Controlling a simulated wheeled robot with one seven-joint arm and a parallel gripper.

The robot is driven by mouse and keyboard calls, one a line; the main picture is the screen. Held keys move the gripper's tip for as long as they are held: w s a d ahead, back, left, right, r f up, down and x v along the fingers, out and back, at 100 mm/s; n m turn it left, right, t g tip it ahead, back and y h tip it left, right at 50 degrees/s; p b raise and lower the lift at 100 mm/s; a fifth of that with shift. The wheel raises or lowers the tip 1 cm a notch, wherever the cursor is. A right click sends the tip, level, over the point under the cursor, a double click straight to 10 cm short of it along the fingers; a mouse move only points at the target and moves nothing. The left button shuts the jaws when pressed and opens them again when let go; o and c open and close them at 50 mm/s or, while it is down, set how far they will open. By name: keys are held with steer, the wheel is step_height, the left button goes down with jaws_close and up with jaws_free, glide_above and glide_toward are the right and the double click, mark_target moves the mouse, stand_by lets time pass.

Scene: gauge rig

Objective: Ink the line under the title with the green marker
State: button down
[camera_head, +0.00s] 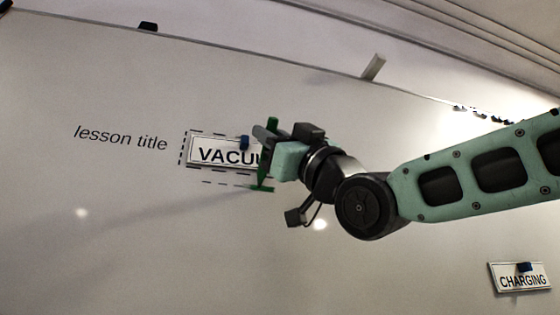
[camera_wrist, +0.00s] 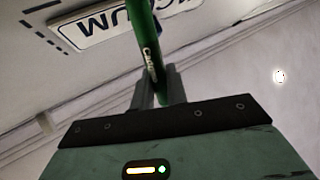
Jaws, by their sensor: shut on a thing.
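My gripper (camera_head: 268,145) is shut on the green marker (camera_head: 271,126), in front of the whiteboard at the title card's right end. In the wrist view the marker (camera_wrist: 146,42) stands between the fingers (camera_wrist: 158,90). The title card (camera_head: 212,153), reading "VACU…", has its right part hidden by my gripper; it also shows upside down in the wrist view (camera_wrist: 98,24). A dashed outline surrounds it, with dashes (camera_head: 225,184) below. A short green bar (camera_head: 262,188) shows at the marker's lower end; I cannot tell whether it is ink or marker. Tip contact is unclear.
"lesson title" (camera_head: 120,138) is written left of the card. A blue magnet (camera_head: 244,142) sits on the card. A "CHARGING" card (camera_head: 518,281) with a blue magnet is at the lower right. Small items sit along the board's top edge (camera_head: 373,67). The lower left board is bare.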

steer(key=s+a+b, duration=0.2)
steer(key=a, duration=0.8)
steer(key=shift+s+a, duration=0.25)
steer(key=shift+a, duration=0.15)
stand_by(0.4)
steer(key=shift+s+b, duration=0.15)
steer(key=shift+b, duration=0.15)
steer(key=shift+s+d+b, duration=0.25)
steer(key=shift+s+b, duration=0.3)
steer(key=shift+s, duration=0.4)
steer(key=shift+s+d+b, duration=0.2)
steer(key=shift+s+b, duration=0.35)
steer(key=shift+s, duration=0.35)
steer(key=shift+s+d+b, duration=0.25)
steer(key=shift+s+b, duration=0.3)
steer(key=shift+s, duration=0.4)
steer(key=shift+s, duration=0.1)
steer(key=s, duration=0.1)
steer(key=s+b, duration=0.1)
steer(key=shift+s+d, duration=0.35)
